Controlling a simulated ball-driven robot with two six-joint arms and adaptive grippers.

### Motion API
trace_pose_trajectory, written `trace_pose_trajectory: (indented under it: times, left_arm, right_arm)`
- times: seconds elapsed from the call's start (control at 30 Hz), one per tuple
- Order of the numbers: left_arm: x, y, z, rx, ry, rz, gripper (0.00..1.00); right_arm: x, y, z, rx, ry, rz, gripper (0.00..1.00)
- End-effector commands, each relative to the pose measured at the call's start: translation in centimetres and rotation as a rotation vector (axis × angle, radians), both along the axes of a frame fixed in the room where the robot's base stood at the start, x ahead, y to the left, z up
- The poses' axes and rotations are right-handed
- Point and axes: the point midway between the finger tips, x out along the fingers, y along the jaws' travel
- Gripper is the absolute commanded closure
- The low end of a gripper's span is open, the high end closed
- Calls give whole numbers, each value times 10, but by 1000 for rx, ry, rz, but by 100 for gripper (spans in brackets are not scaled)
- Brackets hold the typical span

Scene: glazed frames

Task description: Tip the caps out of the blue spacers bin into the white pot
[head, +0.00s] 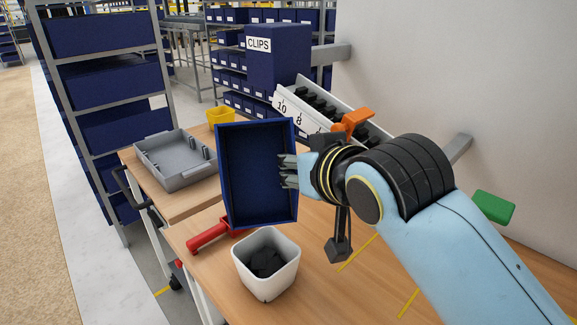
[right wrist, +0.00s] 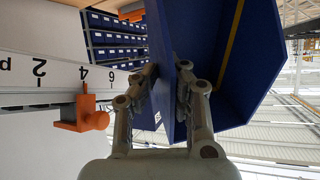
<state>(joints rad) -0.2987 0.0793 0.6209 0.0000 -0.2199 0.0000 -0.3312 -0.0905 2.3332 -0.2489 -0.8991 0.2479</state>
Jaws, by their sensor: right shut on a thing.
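The blue bin (head: 257,180) is tilted steeply in the head view, its open side facing the camera and its inside looking empty. My right gripper (head: 287,171) is shut on the bin's right wall. In the right wrist view the gripper's fingers (right wrist: 172,90) sit on both sides of a wall of the blue bin (right wrist: 235,60). The white pot (head: 267,285) stands upright on the table just below the bin. Dark caps (head: 266,262) lie inside the pot. My left gripper is in neither view.
A red-handled tool (head: 208,236) lies left of the pot. A grey tray (head: 178,160) and a yellow bin (head: 221,116) are behind. A numbered rail with an orange clamp (head: 353,121) runs behind my right arm. A blue CLIPS box (head: 277,60) stands further back.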

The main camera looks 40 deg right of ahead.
Motion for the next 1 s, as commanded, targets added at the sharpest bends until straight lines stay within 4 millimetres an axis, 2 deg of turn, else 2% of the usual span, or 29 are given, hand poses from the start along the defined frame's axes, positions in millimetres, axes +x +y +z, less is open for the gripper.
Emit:
trace_pose_trajectory:
  times: [0.13, 0.23, 0.43, 0.63, 0.8, 1.0]
  left_arm:
    - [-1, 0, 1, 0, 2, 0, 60]
    - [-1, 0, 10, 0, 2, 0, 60]
    - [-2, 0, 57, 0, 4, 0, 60]
    - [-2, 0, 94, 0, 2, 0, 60]
    - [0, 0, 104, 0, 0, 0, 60]
    - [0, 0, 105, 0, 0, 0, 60]
  right_arm:
    - [1, 0, 1, 2, 1, 1, 100]
    - [7, 1, 3, 23, 28, 11, 100]
    - [33, 1, 8, 133, 222, 48, 100]
    - [47, -13, 15, 229, 442, 46, 100]
    - [51, -22, 17, 273, 547, 35, 100]
    - [62, -28, 16, 350, 718, 29, 100]
